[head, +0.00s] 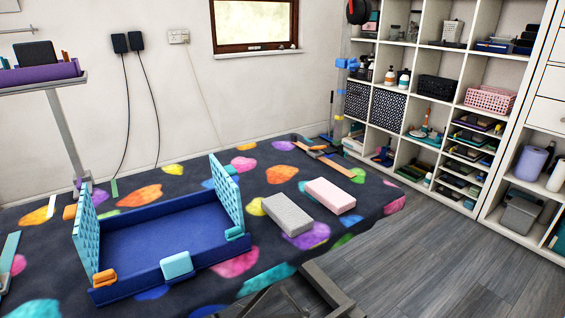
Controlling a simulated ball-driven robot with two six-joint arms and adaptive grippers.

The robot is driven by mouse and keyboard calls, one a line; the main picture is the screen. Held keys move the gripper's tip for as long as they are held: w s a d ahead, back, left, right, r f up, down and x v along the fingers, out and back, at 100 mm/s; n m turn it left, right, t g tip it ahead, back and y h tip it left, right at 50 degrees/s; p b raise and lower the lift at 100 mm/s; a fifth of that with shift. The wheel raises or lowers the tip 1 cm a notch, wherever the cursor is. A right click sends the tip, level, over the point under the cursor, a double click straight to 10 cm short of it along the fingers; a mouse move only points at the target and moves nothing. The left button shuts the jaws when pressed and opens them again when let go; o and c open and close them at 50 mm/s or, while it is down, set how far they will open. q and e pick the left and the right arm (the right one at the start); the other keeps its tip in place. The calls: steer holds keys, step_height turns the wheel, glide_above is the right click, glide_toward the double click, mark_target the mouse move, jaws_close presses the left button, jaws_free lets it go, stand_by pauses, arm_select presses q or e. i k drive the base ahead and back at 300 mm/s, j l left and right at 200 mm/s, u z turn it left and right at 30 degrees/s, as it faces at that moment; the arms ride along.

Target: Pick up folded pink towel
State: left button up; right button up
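The folded pink towel (329,196) lies flat on the table, which has a dark cover with a bright multicoloured pattern (390,190). It is a pale pink rectangular block near the table's right front edge. A grey folded block of similar shape (287,214) lies just left of it, with a narrow gap between them. Neither of my grippers shows in the head view, and nothing is touching the pink towel.
A blue open bin (160,240) with light blue lattice ends stands left of the grey block. A flat tool with wooden parts (325,157) lies behind the towel. White shelves (412,150) with baskets and bottles stand behind right. Grey floor (440,255) at right is clear.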

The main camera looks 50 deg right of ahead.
mark_target(337, 200)
steer(key=z, duration=1.75)
